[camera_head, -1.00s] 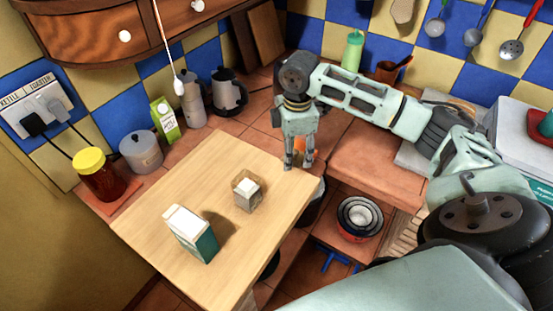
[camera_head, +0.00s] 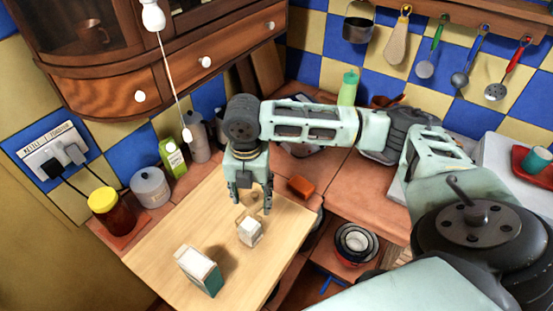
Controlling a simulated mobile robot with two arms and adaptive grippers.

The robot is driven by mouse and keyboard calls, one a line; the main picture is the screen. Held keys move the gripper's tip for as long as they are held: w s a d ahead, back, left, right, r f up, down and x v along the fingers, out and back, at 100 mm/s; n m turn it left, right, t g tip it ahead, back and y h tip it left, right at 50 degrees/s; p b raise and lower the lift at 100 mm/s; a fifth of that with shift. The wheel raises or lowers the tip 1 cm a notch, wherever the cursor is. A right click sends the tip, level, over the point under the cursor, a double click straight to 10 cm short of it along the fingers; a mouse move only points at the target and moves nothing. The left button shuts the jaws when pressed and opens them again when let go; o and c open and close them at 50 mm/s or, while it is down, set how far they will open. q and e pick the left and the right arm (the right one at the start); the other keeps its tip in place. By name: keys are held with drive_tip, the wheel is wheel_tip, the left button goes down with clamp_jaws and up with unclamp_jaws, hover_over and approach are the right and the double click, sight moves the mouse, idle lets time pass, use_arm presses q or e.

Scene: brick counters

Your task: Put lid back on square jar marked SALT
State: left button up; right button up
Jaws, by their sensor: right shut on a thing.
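A small square jar (camera_head: 250,232) with pale contents stands on the light wooden board (camera_head: 165,235). Its marking is too small to read. My right gripper (camera_head: 251,205) points down just behind and above the jar, over the board. Its fingers are shut on a small, pale brownish thing, which looks like the lid (camera_head: 252,198). The lid blends with the wood behind it, so its outline is hard to make out. It appears apart from the jar, though the gap is unclear. My left gripper is not in view.
A white and teal carton (camera_head: 200,271) stands on the board, left of the jar. A yellow-lidded jar (camera_head: 112,212), a grey canister (camera_head: 150,187) and a green carton (camera_head: 173,157) line the left counter. An orange block (camera_head: 301,187) lies behind the board.

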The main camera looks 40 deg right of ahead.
drive_tip(key=a+n, duration=0.1)
drive_tip(key=a+r+n+p, duration=0.1)
drive_tip(key=shift+a+r+n, duration=0.15)
drive_tip(key=shift+a+n, duration=0.15)
use_arm(q)
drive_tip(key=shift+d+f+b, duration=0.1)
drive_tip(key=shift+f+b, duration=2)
drive_tip(key=shift+b, duration=0.95)
use_arm(e)
drive_tip(key=shift+f, duration=3.35)
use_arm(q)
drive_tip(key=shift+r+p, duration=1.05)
use_arm(e)
drive_tip(key=shift+r, duration=0.1)
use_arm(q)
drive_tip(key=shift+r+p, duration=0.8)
use_arm(e)
drive_tip(key=shift+f, duration=0.35)
drive_tip(key=o, duration=1.1)
drive_tip(key=shift+o, duration=0.3)
